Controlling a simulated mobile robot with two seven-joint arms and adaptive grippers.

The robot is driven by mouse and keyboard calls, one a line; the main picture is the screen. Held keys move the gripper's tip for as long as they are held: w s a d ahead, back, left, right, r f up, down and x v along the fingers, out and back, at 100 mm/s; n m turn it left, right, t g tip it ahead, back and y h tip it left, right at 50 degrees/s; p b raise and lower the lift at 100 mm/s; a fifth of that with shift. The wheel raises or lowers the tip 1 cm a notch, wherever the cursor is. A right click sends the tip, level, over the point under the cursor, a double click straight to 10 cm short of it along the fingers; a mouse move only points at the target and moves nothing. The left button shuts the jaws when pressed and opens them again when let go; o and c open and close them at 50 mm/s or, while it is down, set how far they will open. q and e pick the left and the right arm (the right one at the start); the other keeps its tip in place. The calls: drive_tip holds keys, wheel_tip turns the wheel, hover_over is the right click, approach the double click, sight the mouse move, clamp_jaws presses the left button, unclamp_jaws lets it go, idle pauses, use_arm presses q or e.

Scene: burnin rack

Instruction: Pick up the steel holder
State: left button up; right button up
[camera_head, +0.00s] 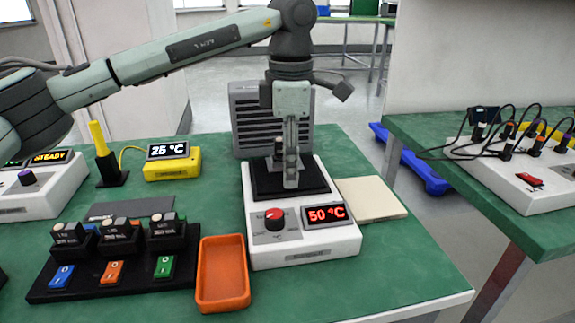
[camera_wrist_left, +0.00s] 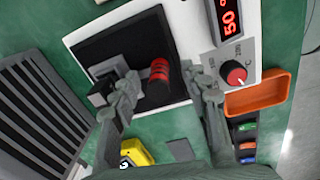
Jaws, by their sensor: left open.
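My left gripper (camera_head: 291,182) reaches down over the dark heating plate (camera_head: 318,178) of the white heater unit, with its fingers apart. I cannot tell for certain which of these is the steel holder. In the head view, a finger hides part of the plate. My right gripper is out of view.
The heater reads 50 °C (camera_head: 327,214). An orange tray (camera_head: 222,297) and a black rack with several switches (camera_head: 112,283) are at its left. A beige pad (camera_head: 372,199) lies right, a grey vented box (camera_head: 248,120) stands behind. Green table is clear at front right.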

use_arm(q)
drive_tip(key=shift+c, duration=0.3)
clamp_jaws()
drive_tip(key=shift+r, duration=0.1)
drive_tip(key=shift+r, duration=2.05)
drive_tip(key=s+a+r+b, duration=0.1)
drive_tip(key=s+a+r, duration=0.5)
drive_tip(key=s, duration=0.3)
drive_tip(key=shift+s+a+r+b, duration=0.15)
drive_tip(key=shift+a+r+b, duration=0.2)
drive_tip(key=shift+a+r, duration=0.1)
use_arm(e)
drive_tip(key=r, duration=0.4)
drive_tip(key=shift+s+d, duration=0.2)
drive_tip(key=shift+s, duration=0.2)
